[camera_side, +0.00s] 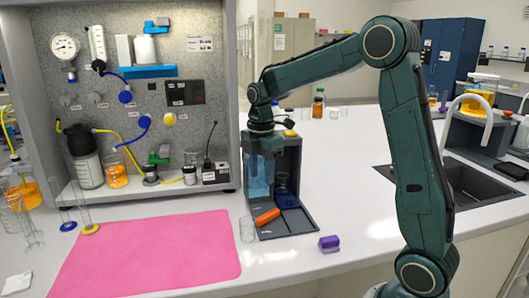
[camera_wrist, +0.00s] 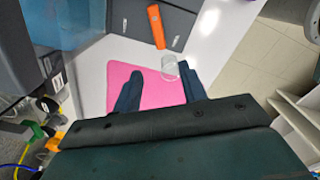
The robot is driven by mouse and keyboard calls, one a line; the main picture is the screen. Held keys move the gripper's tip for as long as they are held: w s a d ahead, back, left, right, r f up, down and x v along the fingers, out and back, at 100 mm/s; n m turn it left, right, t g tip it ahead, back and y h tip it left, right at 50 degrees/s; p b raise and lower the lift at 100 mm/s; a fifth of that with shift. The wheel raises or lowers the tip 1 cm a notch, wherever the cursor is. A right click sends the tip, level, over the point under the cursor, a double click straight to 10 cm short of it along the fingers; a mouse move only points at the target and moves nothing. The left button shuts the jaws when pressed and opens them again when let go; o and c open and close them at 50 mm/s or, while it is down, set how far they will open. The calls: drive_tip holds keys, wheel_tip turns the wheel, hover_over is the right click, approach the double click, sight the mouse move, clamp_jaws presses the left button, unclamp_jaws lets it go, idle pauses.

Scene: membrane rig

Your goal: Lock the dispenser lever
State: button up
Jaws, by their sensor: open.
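The dispenser (camera_side: 290,165) is a dark grey open-fronted unit with a blue translucent tank (camera_side: 260,178) on its left, which also shows in the wrist view (camera_wrist: 62,22). A small yellow part (camera_side: 290,133) shows at its top. An orange handle-like piece (camera_side: 267,217) lies at the dispenser's front base and shows in the wrist view (camera_wrist: 156,27). I cannot tell which part is the lever. My gripper (camera_wrist: 160,88) is open and empty, with two dark fingers spread apart. In the side view my wrist is at the dispenser's top left; the fingertips are not clear there.
A clear beaker (camera_side: 247,229) stands left of the dispenser. A purple block (camera_side: 329,243) lies at front right. A pink mat (camera_side: 150,255) covers the front left. A panel with tubing (camera_side: 135,90) stands behind.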

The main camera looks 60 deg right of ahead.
sight(261, 217)
wheel_tip(261, 217, down, 14)
drive_tip(key=shift+r, duration=0.15)
idle(0.7)
clamp_jaws()
drive_tip(key=shift+w, duration=0.1)
drive_tip(key=shift+w+d+m, duration=0.15)
drive_tip(key=shift+w+m, duration=0.15)
drive_tip(key=shift+m, duration=0.5)
drive_tip(key=shift+w+d+m, duration=0.1)
drive_tip(key=shift+w+m, duration=0.15)
drive_tip(key=shift+m, duration=0.55)
drive_tip(key=m, duration=0.1)
drive_tip(key=w+d+m, duration=0.1)
drive_tip(key=m, duration=0.1)
drive_tip(key=shift+m, duration=0.3)
drive_tip(key=m, duration=0.1)
drive_tip(key=d+m, duration=0.1)
drive_tip(key=m, duration=0.1)
drive_tip(key=w+m, duration=0.1)
drive_tip(key=m, duration=0.1)
drive_tip(key=shift+d, duration=0.4)
